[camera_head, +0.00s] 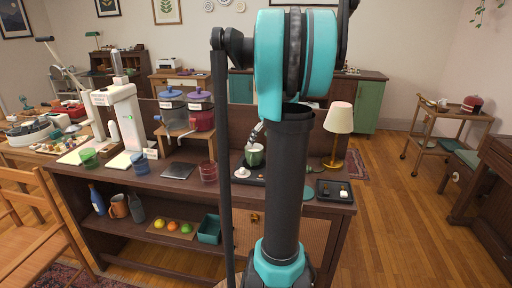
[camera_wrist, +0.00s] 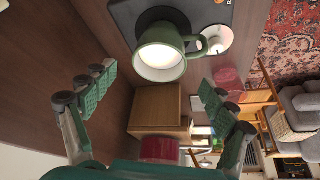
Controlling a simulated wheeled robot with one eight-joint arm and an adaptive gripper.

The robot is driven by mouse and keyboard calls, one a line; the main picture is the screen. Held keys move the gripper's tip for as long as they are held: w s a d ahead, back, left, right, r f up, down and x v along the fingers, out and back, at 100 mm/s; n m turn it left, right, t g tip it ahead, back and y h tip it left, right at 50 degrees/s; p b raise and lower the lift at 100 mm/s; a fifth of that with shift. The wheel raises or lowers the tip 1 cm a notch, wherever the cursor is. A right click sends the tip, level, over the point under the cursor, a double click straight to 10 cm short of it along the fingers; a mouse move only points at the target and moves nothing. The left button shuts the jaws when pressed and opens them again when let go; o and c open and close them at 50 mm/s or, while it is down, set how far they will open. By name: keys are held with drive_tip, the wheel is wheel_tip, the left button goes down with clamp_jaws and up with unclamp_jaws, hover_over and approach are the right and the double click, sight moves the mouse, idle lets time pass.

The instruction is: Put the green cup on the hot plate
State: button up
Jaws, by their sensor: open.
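The green cup (camera_wrist: 162,56) is cream inside, with its handle at the right in the wrist view. It appears to stand on the dark round disc (camera_wrist: 150,18) of a flat black unit (camera_wrist: 207,12), which looks like the hot plate. My gripper (camera_wrist: 160,97) is open and empty. Its fingers are apart, on either side below the cup in the wrist view, not gripping it.
A red tumbler (camera_head: 208,172), a dark slab (camera_head: 178,170) and two jugs on a wooden stand (camera_head: 190,148) are to the left. A lamp (camera_head: 337,125) and black tray (camera_head: 333,191) are to the right.

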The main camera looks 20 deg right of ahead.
drive_tip(key=shift+v, duration=0.95)
drive_tip(key=s+a+f, duration=0.3)
drive_tip(key=a, duration=0.1)
drive_tip(key=s+a+f+m, duration=0.1)
drive_tip(key=s+a+f, duration=0.2)
drive_tip(key=a, duration=0.1)
drive_tip(key=s+a+f+m+h, duration=0.1)
drive_tip(key=s+a+f, duration=0.2)
drive_tip(key=a, duration=0.2)
drive_tip(key=shift+s+a+f, duration=0.1)
drive_tip(key=shift+s, duration=0.3)
drive_tip(key=s+a+f+m, duration=0.1)
drive_tip(key=s+a+f, duration=0.2)
drive_tip(key=s+f, duration=0.2)
drive_tip(key=s+a+f+m+h, duration=0.1)
drive_tip(key=s+a+f+m, duration=0.1)
drive_tip(key=s+f, duration=0.3)
drive_tip(key=s+a, duration=0.1)
drive_tip(key=s, duration=0.3)
drive_tip(key=shift+a+m, duration=0.25)
drive_tip(key=shift+m, duration=0.05)
